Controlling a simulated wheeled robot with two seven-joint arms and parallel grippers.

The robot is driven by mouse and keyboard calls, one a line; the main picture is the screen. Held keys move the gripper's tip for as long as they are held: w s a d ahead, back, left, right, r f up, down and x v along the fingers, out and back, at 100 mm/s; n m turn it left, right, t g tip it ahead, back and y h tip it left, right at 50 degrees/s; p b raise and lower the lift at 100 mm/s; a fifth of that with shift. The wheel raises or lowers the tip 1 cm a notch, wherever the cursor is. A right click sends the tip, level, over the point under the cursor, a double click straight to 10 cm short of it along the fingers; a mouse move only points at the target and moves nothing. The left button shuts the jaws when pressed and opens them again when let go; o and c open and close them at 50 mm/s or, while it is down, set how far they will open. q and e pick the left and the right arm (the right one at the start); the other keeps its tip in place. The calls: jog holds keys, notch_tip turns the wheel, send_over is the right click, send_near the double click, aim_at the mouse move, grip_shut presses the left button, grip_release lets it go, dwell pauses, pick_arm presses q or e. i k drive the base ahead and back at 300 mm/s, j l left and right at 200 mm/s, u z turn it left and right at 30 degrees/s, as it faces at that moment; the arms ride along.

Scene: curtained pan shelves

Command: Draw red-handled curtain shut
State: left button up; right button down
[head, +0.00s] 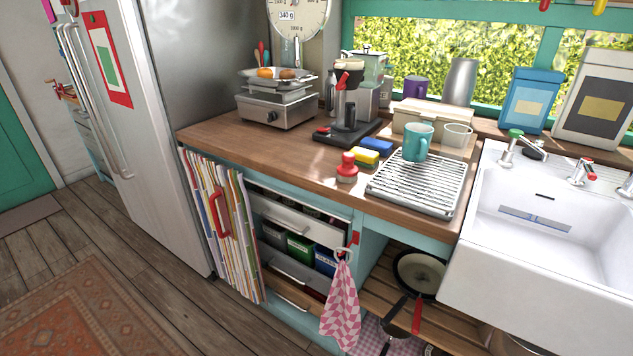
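The striped curtain (238,235) hangs in folds under the left end of the wooden counter, beside the fridge. Its red handle (220,212) is upright on the curtain's front. To the right of the curtain, the shelf bay with drawers (298,225) and boxes is uncovered. Farther right, the open pan shelf (380,285) holds dark pans. Neither of my grippers is in view.
A pink checked towel (341,305) hangs from a hook between the drawers and pan shelf. A steel fridge (150,130) stands close to the curtain's left. A white sink (550,230) is at the right. Wooden floor (190,315) is open in front of the curtain.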

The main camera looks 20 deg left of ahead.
aim_at(240, 193)
jog(key=u, duration=1.35)
